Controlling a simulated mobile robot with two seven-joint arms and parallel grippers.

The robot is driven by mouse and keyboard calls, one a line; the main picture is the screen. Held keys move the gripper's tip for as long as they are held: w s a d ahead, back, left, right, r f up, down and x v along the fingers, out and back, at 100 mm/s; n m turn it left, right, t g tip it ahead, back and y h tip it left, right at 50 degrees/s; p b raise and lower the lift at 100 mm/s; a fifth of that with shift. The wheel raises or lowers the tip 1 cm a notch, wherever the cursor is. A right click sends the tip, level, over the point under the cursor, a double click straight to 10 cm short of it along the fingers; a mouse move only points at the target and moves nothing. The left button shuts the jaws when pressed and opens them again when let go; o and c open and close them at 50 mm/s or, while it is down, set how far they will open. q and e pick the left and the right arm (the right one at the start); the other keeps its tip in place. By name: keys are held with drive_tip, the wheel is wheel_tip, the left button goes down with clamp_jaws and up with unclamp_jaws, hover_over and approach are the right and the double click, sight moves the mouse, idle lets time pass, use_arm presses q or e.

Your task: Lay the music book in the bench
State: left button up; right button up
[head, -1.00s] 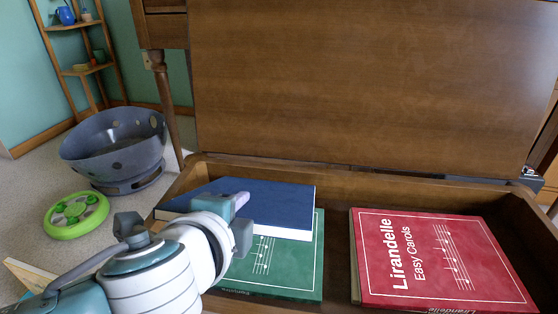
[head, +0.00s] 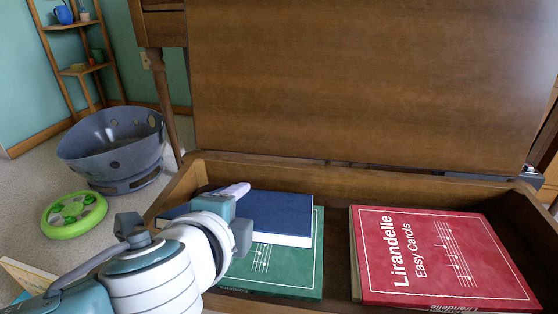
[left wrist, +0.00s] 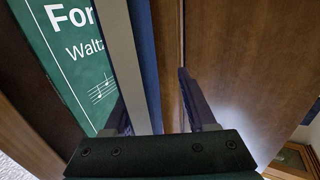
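A blue book (head: 270,213) lies in the left part of the open bench (head: 330,175), overlapping a green music book (head: 290,270). A red book titled "Lirandelle Easy Carols" (head: 440,255) lies in the bench's right part. My left gripper (head: 235,192) is at the blue book's left part, one finger above its cover. In the left wrist view, the blue book's edge (left wrist: 148,60) runs between the fingers, with a gap between its cover and the right finger (left wrist: 190,95). The gripper looks open around it. The lower finger is mostly hidden. My right gripper is out of view.
The raised brown lid (head: 360,80) stands behind the bench. A blue-grey perforated basket (head: 110,150) and a green round object (head: 75,215) are on the floor to the left. A corner shelf (head: 80,70) stands beyond. Bare bench floor shows between the green and red books.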

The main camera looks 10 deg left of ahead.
use_arm(q)
drive_tip(key=shift+s+r+p, duration=0.25)
drive_tip(key=shift+s+p, duration=0.1)
drive_tip(key=shift+p, duration=0.05)
drive_tip(key=p+v, duration=0.5)
drive_tip(key=v, duration=0.4)
drive_tip(key=shift+s, duration=0.1)
